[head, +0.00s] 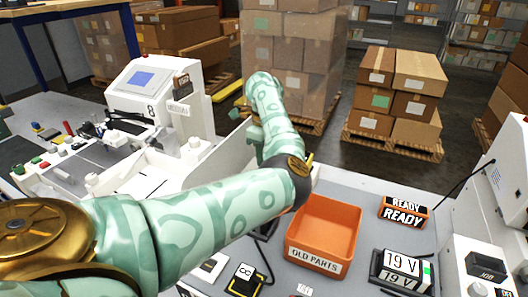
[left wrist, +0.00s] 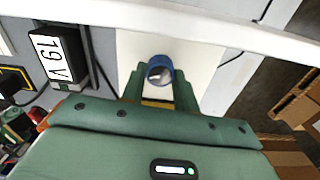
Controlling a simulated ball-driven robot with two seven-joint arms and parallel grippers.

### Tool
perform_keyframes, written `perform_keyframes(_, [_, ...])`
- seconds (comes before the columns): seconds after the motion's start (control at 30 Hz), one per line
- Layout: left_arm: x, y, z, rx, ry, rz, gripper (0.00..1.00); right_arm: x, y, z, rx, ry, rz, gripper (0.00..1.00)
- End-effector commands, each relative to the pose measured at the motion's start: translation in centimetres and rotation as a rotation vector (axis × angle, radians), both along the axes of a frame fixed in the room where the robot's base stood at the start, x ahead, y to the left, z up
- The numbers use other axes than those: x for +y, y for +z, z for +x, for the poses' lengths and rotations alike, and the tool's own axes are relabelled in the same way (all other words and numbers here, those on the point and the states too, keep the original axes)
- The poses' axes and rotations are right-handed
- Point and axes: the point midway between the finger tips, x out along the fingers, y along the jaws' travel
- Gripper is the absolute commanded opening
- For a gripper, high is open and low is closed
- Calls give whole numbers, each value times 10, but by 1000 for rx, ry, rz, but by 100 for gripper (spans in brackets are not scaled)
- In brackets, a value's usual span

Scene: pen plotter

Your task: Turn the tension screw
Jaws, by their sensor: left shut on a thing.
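A blue round knob (left wrist: 159,70) with a pale slotted face, which looks like the tension screw, shows in the left wrist view in front of a white panel (left wrist: 203,70). My left gripper (left wrist: 160,88) has its two green fingers on either side of the knob and is shut on it. In the head view my green patterned left arm reaches across the middle, and the knob and the fingertips cannot be made out there. My right gripper is not in view.
A white machine with a blue screen (head: 140,78) stands at left. Stacked cartons (head: 398,88) are on pallets behind.

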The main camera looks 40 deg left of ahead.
Motion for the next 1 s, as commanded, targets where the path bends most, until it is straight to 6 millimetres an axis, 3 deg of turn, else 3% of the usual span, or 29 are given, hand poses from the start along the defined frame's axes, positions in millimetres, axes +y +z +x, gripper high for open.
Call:
perform_keyframes(0.53, [1,1,0,-3,-26,2,7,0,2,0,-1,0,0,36])
perform_keyframes(0.57, [1,1,0,-3,-26,2,38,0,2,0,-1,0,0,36])
perform_keyframes(0.6, [1,1,0,-3,-26,2,50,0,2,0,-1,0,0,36])
perform_keyframes(0.87, [0,1,0,-1,-26,1,52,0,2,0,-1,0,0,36])
perform_keyframes(1.0, [0,10,1,-3,-26,1,52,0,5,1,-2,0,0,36])
